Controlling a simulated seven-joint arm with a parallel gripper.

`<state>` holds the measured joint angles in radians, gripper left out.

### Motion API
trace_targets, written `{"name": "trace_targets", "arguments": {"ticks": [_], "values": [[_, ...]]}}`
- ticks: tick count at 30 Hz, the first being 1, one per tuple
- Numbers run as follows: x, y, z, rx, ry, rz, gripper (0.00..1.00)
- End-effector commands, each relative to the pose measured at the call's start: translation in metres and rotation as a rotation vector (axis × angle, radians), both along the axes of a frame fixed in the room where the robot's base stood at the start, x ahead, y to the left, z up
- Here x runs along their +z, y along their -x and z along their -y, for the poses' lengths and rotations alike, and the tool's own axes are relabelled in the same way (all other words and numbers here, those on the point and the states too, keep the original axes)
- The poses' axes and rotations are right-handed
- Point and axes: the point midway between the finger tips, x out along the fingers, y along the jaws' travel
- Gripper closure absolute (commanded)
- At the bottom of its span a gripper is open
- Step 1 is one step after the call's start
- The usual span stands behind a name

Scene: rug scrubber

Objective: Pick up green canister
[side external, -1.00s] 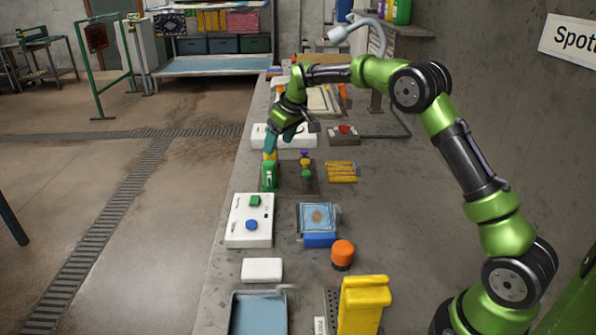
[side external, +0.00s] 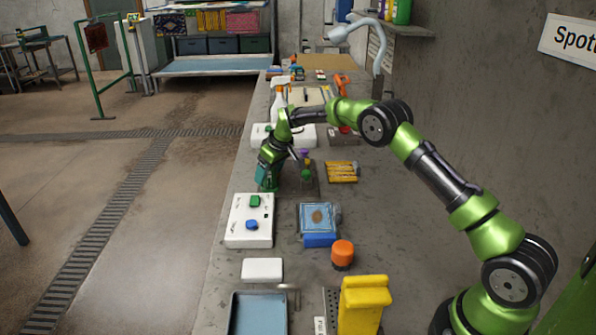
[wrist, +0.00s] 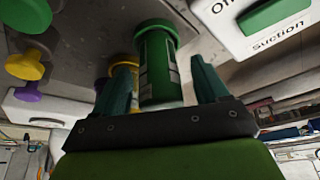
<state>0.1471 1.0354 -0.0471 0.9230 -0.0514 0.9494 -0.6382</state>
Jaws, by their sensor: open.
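The green canister (wrist: 158,55) stands between the two fingers of my gripper (wrist: 156,78) in the wrist view. My gripper is open, with one teal finger on each side of the canister, and a gap shows on both sides. In the side external view my gripper (side external: 267,168) is low over the left edge of the bench at the canister (side external: 268,184), hiding most of it.
A plate with purple, yellow and green knobs (side external: 306,174) is close on the right. A white panel with green and blue buttons (side external: 250,222) is just nearer the camera. A yellow object (wrist: 123,75) stands behind the canister.

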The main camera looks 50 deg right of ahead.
Motion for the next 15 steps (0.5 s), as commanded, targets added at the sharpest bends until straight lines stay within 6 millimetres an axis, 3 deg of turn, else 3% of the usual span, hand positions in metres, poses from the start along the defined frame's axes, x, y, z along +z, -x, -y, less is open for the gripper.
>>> {"name": "trace_targets", "arguments": {"ticks": [5,15], "values": [[0.0007,0.0,0.0,0.0,0.0,0.001,0.3],[0.0008,0.0001,0.0001,0.0,0.0,0.0,0.82]]}}
